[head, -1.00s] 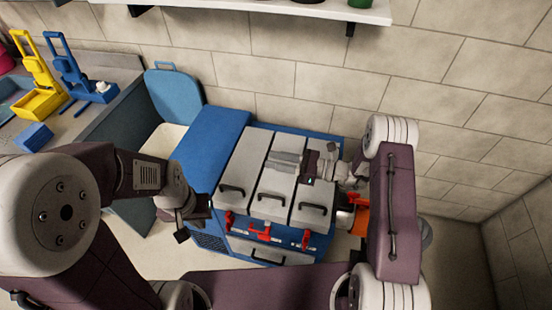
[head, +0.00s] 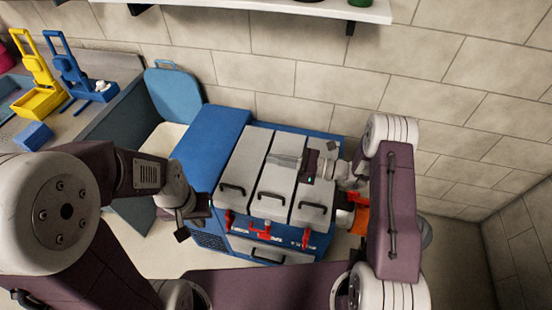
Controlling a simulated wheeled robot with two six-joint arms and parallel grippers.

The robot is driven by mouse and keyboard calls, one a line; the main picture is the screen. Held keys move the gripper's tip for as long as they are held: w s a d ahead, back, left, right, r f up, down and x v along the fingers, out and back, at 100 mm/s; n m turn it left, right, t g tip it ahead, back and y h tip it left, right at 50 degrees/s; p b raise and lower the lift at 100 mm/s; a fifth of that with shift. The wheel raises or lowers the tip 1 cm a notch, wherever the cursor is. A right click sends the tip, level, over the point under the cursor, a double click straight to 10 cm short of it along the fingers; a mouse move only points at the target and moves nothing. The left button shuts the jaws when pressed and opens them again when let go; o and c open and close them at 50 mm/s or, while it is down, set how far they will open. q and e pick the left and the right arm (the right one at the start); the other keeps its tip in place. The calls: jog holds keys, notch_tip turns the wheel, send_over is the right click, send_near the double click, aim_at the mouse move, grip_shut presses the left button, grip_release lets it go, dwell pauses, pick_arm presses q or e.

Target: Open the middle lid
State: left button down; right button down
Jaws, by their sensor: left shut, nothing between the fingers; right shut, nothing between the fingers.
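A blue cabinet (head: 215,145) has three long grey lids on its sloping top, each with a dark handle at its front end. The middle lid (head: 273,188) lies flat and closed between the left lid (head: 240,163) and the right lid (head: 314,196). Its dark handle (head: 271,198) is in plain view. My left gripper (head: 181,229) is shut and empty, left of the cabinet's front corner.
Red latches (head: 262,231) sit along the cabinet's front, above a lower grey panel (head: 258,250). An orange item (head: 360,218) is partly hidden behind my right arm. A counter at left holds yellow (head: 38,100) and blue (head: 95,92) devices. A shelf (head: 300,8) hangs above.

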dwell(0.8)
jog(key=c, duration=1.5)
grip_release()
jog(key=shift+d, duration=0.15)
jog(key=b+v, duration=0.1)
jog(key=v, duration=0.8)
